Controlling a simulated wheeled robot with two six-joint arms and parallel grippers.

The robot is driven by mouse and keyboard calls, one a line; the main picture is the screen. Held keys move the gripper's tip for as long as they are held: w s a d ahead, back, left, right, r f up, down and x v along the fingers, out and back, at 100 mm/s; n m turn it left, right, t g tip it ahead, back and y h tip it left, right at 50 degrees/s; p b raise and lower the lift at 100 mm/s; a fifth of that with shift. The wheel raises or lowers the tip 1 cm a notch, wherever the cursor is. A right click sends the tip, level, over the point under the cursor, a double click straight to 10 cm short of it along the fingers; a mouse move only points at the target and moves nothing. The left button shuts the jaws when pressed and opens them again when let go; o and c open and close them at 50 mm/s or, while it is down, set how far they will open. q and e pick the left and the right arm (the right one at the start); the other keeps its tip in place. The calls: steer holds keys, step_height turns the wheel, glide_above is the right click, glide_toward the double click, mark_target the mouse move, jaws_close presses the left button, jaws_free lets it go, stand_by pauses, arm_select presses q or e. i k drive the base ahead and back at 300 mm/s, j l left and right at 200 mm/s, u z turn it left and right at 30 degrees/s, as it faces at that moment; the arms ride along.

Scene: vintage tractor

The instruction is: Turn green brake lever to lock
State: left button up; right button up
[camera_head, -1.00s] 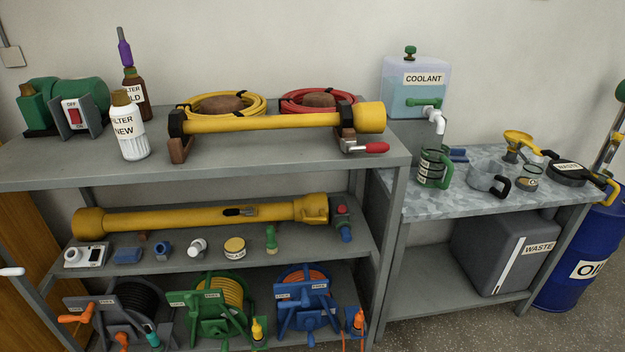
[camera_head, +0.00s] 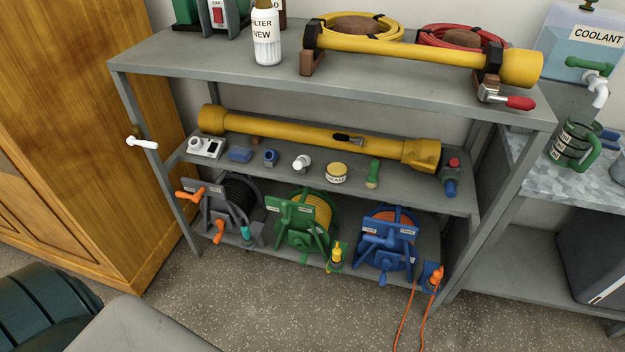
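The green hose reel (camera_head: 303,222) stands on the lowest shelf, between a black reel and a blue reel. Yellow line is wound on its drum. Its green frame has small projecting parts and a white label, but I cannot tell for certain which part is the brake lever or how it is set. A yellow-tipped fitting (camera_head: 336,257) in a green holder is at its lower right. Neither of my grippers is in view.
The black reel (camera_head: 232,205) with orange handles is left of it, and the blue reel (camera_head: 388,243) is right. An orange cable (camera_head: 402,322) hangs to the floor. The middle shelf (camera_head: 405,192) overhangs the reels. Speckled floor (camera_head: 290,310) in front is clear.

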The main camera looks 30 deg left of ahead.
mark_target(287, 210)
steer(key=u, duration=1.05)
